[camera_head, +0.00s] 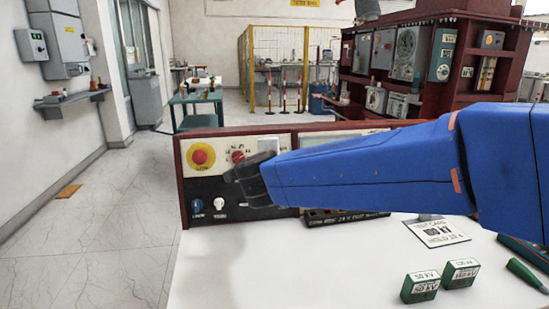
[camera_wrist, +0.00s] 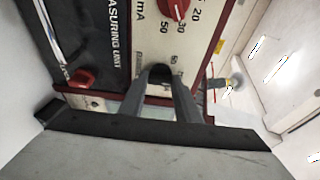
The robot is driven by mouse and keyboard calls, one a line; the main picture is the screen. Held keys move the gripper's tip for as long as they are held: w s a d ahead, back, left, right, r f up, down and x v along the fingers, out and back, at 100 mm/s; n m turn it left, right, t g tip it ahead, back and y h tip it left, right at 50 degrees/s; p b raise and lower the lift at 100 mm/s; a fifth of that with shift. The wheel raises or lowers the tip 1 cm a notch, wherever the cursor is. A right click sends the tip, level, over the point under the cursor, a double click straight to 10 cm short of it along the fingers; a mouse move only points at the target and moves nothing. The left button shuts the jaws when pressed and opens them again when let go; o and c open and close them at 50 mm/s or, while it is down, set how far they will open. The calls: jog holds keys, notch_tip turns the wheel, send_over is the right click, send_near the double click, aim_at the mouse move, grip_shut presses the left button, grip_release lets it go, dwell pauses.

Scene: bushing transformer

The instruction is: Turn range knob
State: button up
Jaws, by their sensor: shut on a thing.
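The instrument panel (camera_head: 197,182) stands upright at the back of the white bench. My gripper (camera_head: 238,180) is at its front, below a red knob (camera_head: 238,157). In the wrist view, my gripper (camera_wrist: 162,78) is closed around a dark knob, mostly hidden between the fingertips, with small printed numbers beside it. I cannot read its label fully. Another red knob (camera_wrist: 177,8) with an mA scale shows above the fingers, apart from them.
A yellow and red emergency button (camera_head: 201,156) and two small switches are at the panel's left. The bench's front left is clear.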

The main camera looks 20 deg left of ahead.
jog(key=shift+f, duration=0.1)
jog(key=o, duration=1)
jog(key=shift+o, duration=0.2)
jog(key=v, duration=1.7)
jog(key=shift+s, duration=0.25)
jog(key=shift+w+d, duration=0.1)
jog(key=shift+w, duration=0.05)
